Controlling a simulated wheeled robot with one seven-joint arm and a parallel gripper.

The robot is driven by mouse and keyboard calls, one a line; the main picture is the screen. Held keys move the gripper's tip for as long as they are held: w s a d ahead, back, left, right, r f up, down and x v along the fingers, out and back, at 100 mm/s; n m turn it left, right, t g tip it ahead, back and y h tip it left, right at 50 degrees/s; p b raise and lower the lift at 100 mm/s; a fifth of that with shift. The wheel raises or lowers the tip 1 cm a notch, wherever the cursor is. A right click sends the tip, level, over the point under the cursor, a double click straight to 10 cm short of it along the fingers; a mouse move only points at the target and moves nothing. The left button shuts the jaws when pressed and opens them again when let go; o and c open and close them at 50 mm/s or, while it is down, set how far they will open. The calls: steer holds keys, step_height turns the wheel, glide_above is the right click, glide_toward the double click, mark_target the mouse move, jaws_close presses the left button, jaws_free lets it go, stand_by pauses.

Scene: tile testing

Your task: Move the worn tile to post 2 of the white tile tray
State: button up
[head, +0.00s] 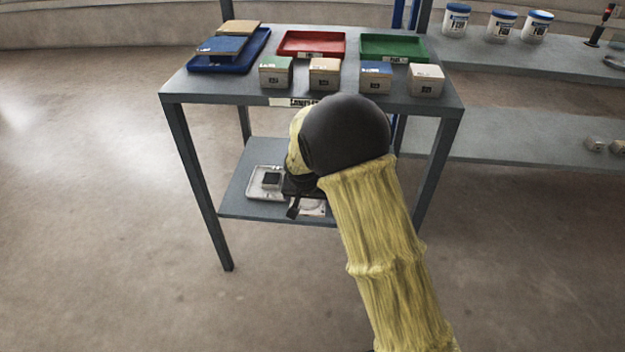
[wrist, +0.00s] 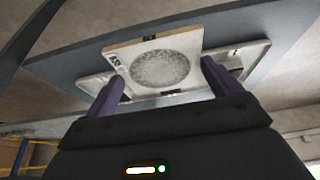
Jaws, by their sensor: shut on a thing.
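The worn tile (wrist: 150,68), pale with a rough grey round patch and a small dark label, is between the two purple fingers of my gripper (wrist: 163,82) in the wrist view. My gripper is shut on it. Behind the tile in the wrist view lies the white tile tray (wrist: 252,56), partly covered by the tile. Post numbers cannot be read.
The upper shelf (head: 210,90) carries a blue tray (head: 262,40), a red tray (head: 312,44), a green tray (head: 395,48) and several small boxes along its front. Table legs flank the lower shelf. White tubs (head: 502,25) stand on a bench at right.

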steer(key=w+b, duration=0.2)
steer(key=w, duration=0.4)
steer(key=w+b, duration=0.2)
steer(key=w, duration=0.3)
steer(key=shift+w+d+f, duration=0.1)
steer(key=shift+w+d, duration=0.1)
steer(key=shift+w, duration=0.35)
steer(key=shift+w+d, duration=0.1)
steer(key=shift+w, duration=0.1)
step_height(320, 180, down, 3)
steer(key=b, duration=0.4)
steer(key=shift+f, duration=0.2)
steer(key=shift+w+r, duration=0.1)
